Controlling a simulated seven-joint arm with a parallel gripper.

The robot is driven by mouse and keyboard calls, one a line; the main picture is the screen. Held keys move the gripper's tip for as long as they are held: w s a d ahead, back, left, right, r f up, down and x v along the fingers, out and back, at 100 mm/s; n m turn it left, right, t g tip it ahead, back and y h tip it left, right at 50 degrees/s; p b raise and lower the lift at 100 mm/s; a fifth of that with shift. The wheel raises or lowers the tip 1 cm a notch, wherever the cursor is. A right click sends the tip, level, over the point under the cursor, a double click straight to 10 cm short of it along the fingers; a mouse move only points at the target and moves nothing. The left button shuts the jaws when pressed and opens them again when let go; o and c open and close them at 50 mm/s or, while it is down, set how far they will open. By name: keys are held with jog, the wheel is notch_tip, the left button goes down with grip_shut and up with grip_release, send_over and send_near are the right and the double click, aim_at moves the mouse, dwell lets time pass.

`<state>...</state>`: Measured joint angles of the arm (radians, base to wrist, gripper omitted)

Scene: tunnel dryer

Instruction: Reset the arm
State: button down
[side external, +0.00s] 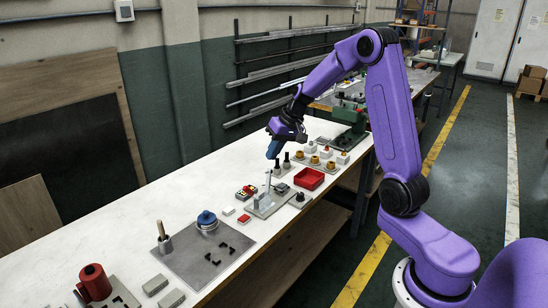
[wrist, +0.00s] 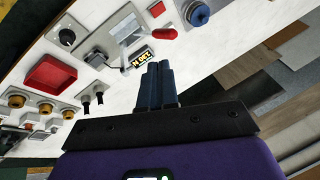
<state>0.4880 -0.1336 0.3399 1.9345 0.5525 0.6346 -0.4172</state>
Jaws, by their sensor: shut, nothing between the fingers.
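My gripper (side external: 275,149) hangs above the far half of the white bench in the side view, at the end of my purple arm. Its blue fingers are together with nothing between them. In the wrist view the shut fingers (wrist: 158,82) point toward the bench, close in the picture to a small block with a yellow display (wrist: 143,57). A grey lever device (side external: 266,201) stands on the bench below and in front of the gripper. The red tray (side external: 309,179) lies to its right. My gripper appears apart from all of these.
The white bench (side external: 190,192) holds a grey plate (side external: 205,262) with a blue knob (side external: 206,218), a red cylinder (side external: 95,282), black switches, yellow knobs (side external: 314,160) and a green machine (side external: 349,128). Wall racks (side external: 270,72) stand behind. The air above the bench's near half is clear.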

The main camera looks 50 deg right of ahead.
jog(key=s+a+r+n+g, duration=0.15)
jog(key=s+a+n, duration=0.25)
jog(key=s+a, duration=0.4)
jog(key=s+a+r+n+g, duration=0.15)
jog(key=s+a+n, duration=0.35)
jog(key=a, duration=0.6)
jog(key=s+f+n+g+h, duration=0.1)
jog(key=s+n, duration=0.6)
jog(key=s, duration=1.5)
jog(key=shift+a+n+h, duration=0.3)
jog(key=shift+a+h, duration=0.05)
jog(key=shift+h, duration=0.05)
